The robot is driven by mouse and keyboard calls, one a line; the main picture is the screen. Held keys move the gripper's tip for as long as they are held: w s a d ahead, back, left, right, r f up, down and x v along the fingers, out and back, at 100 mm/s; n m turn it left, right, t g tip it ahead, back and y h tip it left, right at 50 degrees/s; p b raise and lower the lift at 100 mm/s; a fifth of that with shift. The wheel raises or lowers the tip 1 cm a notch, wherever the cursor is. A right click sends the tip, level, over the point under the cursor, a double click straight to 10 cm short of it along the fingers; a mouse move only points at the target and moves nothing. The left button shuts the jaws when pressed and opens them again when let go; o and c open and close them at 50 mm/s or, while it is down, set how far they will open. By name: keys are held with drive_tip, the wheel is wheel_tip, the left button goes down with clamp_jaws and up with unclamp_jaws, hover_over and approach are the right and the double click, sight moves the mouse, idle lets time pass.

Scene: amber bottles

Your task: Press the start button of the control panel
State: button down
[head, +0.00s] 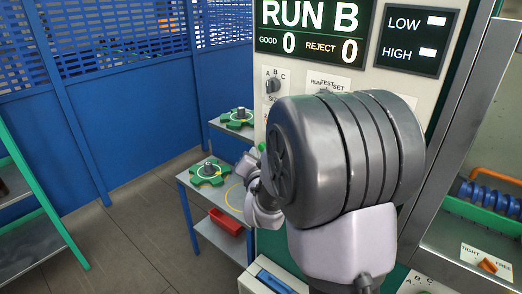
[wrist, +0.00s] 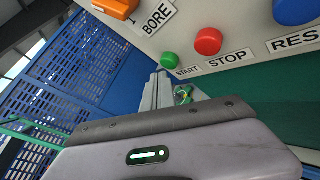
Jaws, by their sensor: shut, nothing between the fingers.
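The control panel (head: 375,80) stands upright in the head view, partly hidden by my arm. Its green start button (wrist: 167,59) shows in the wrist view above a START label. A small green spot beside my arm in the head view (head: 262,147) looks like the same button. My gripper (wrist: 160,76) is shut and empty, its fingertips close by the green button. I cannot tell whether they touch it. In the head view my gripper (head: 250,163) is partly hidden behind my wrist.
The red stop button (wrist: 208,41) and blue reset button (wrist: 295,10) sit to the right of the green one. An orange knob (wrist: 116,7) is at upper left. Green gear-shaped parts (head: 210,173) lie on a side table with a red bin (head: 226,221).

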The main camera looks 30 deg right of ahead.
drive_tip(key=shift+a, duration=0.15)
drive_tip(key=shift+s+a+b, duration=0.15)
drive_tip(key=shift+s+a, duration=0.15)
drive_tip(key=shift+a, duration=0.5)
drive_tip(key=shift+s+a+b, duration=0.15)
drive_tip(key=shift+s+a, duration=0.2)
drive_tip(key=shift+a, duration=0.4)
drive_tip(key=shift+s+a+b, duration=0.15)
drive_tip(key=shift+s+a, duration=0.15)
drive_tip(key=shift+a, duration=0.5)
drive_tip(key=s+a+m+g+y+b, duration=0.1)
drive_tip(key=s+a+m+g+y, duration=0.2)
drive_tip(key=s+a+m+y, duration=0.5)
drive_tip(key=s+a+f+m+g, duration=0.1)
drive_tip(key=s+a+m+g, duration=0.1)
drive_tip(key=s+m, duration=0.4)
drive_tip(key=s+a+f+m+g+b, duration=0.1)
drive_tip(key=s+a+m+g, duration=0.1)
drive_tip(key=s+a+m, duration=0.3)
drive_tip(key=s+a+f+m+g+y, duration=0.1)
drive_tip(key=s+a+m+g, duration=0.1)
drive_tip(key=s+m, duration=0.6)
drive_tip(key=shift+s+a+f+m+b, duration=0.35)
drive_tip(key=shift+s+a, duration=0.45)
drive_tip(key=shift+s, duration=0.4)
